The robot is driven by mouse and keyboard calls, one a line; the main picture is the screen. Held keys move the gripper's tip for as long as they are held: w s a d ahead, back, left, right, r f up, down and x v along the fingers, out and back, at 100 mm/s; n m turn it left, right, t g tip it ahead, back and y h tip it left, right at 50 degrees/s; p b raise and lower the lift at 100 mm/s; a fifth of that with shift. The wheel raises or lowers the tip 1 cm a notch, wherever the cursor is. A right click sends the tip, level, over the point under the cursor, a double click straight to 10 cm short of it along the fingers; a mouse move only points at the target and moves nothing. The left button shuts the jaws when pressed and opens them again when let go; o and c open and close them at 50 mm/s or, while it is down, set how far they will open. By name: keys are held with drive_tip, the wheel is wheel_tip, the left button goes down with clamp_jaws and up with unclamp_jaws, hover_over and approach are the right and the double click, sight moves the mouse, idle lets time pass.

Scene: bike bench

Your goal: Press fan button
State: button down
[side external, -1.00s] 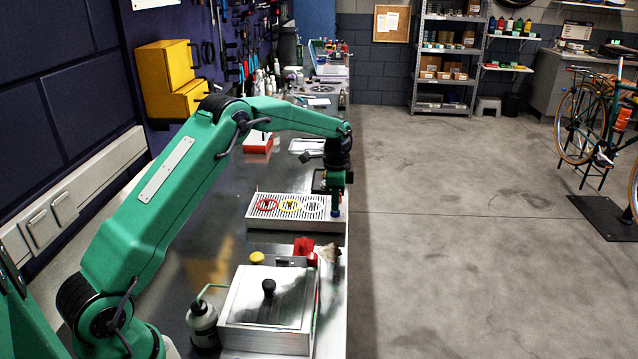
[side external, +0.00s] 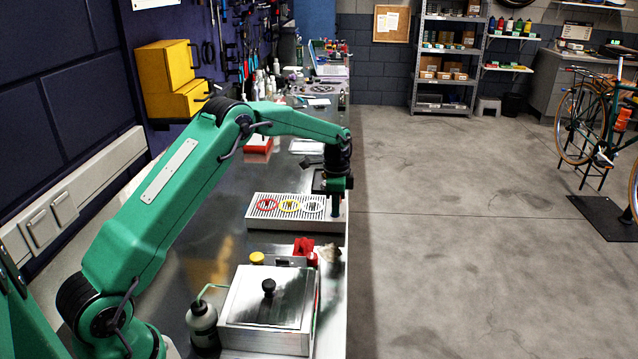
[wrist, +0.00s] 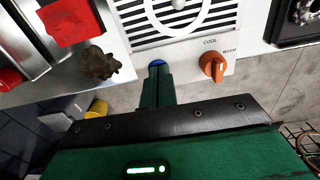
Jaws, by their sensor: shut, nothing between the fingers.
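The fan unit (side external: 275,224) is a pale box with a slotted top on the bench, with red, yellow and white rings over its grilles. My gripper (wrist: 157,72) is shut and empty. In the side view my gripper (side external: 335,213) points straight down at the right end of the unit and hides the button. I cannot tell how far the button is pushed in.
The orange knob (wrist: 213,66) stands close right of my fingers. The bench edge is just right of the unit, with open floor beyond.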

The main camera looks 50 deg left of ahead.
drive_tip(key=shift+s+f, duration=0.3)
drive_tip(key=shift+f, duration=0.05)
wheel_tip(320, 180, up, 15)
drive_tip(key=shift+w, duration=0.3)
drive_tip(key=shift+f, duration=0.1)
drive_tip(key=shift+s+r, duration=0.15)
drive_tip(key=shift+r, duration=0.45)
wheel_tip(320, 180, down, 14)
drive_tip(key=shift+f, duration=0.1)
idle(1.0)
